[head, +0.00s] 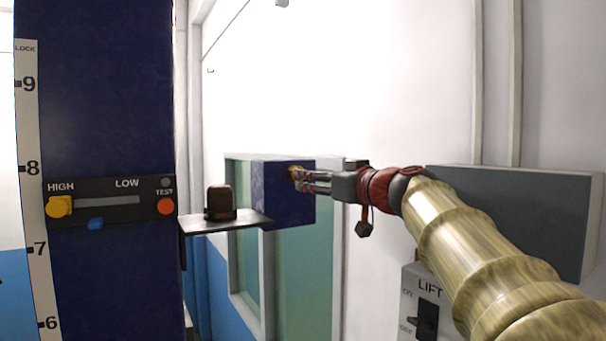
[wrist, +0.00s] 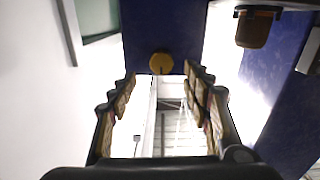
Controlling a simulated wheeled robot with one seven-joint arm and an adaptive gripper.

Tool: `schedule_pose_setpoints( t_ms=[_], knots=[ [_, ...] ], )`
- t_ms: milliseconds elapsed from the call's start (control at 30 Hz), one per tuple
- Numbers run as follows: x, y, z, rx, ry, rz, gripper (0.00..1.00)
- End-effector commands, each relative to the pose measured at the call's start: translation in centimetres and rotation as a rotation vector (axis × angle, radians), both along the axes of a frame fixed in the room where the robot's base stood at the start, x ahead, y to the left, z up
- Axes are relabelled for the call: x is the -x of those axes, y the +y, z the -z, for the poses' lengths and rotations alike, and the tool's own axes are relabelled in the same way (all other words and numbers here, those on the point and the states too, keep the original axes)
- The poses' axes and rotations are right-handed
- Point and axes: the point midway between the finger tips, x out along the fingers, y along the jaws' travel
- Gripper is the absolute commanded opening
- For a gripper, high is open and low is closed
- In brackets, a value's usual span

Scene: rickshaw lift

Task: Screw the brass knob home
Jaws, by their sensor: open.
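The brass knob (head: 294,172) is at the near face of a dark blue block (head: 271,195) in the head view, partly hidden by the fingertips. In the wrist view the knob (wrist: 161,63) is round, with a small dark mark at its lower edge, and sits against the blue surface just beyond and between the fingertips. My gripper (head: 310,181) reaches in from the right in the head view, with its fingers pointing at the knob. In the wrist view my gripper (wrist: 160,80) is open, with a finger on each side and nothing between them. The knob's seating depth cannot be told.
A blue column (head: 95,110) stands left, with a HIGH/LOW slider panel (head: 110,214) and a red TEST button (head: 165,206). A LIFT switch (head: 427,318) is below my arm.

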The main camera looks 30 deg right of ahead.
Motion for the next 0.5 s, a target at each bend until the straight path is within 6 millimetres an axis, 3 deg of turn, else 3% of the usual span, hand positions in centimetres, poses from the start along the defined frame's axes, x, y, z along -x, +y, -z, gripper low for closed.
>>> schedule_pose_setpoints(
  t_ms=[267, 500],
  knots=[
    [-0.9, -0.2, 0.0, 0.112, -0.002, 0.006, 0.49],
    [-4.6, 0.0, -0.2, 0.110, -0.002, 0.003, 0.49]
  ],
)
